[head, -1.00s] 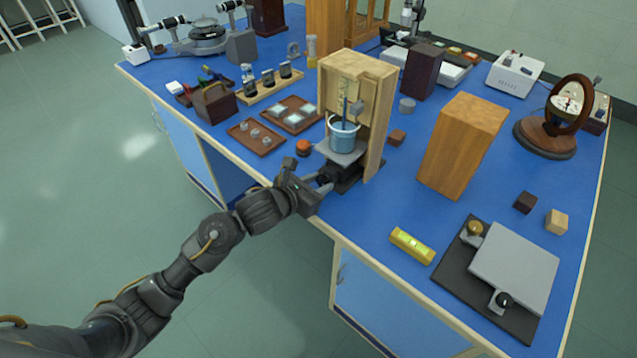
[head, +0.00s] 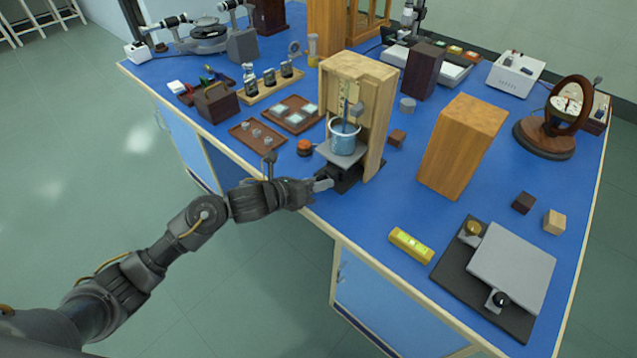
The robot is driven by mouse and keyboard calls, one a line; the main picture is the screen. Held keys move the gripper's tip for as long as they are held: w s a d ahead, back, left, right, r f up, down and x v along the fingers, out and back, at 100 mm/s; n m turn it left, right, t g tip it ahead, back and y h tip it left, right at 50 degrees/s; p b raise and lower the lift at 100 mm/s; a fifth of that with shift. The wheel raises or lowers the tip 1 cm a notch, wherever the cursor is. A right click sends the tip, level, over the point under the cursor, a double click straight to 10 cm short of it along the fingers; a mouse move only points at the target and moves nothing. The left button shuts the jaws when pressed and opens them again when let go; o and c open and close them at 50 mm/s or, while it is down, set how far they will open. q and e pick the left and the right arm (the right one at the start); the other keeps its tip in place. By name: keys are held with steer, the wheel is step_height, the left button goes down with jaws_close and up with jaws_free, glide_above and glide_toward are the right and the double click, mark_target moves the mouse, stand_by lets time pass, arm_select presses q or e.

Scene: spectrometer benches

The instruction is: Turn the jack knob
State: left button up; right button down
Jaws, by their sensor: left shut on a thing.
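A small dark lab jack (head: 345,178) with a grey top plate (head: 336,157) stands at the bench's near edge, in front of a light wooden stand (head: 377,125). A glass beaker of blue liquid (head: 343,139) sits on the plate. My left gripper (head: 325,184) reaches in from the left at the jack's front and is shut at its knob. The knob itself is hidden by the fingers. My right gripper is out of view.
An orange-topped round piece (head: 304,147) and a wooden tray (head: 254,138) lie left of the jack. A tall wooden block (head: 461,147) stands to the right. A yellow level (head: 411,245) and a grey plate on a dark base (head: 513,268) lie nearer. Blue bench top is clear between them.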

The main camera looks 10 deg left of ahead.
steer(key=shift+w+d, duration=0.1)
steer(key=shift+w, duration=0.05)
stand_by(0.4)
arm_select(q)
steer(key=o, duration=1)
steer(key=shift+a, duration=0.1)
steer(key=shift+b+v, duration=0.6)
steer(key=shift+v, duration=4.8)
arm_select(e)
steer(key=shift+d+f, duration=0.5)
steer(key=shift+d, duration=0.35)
arm_select(q)
steer(key=shift+f+n, duration=0.1)
steer(key=shift+n, duration=0.2)
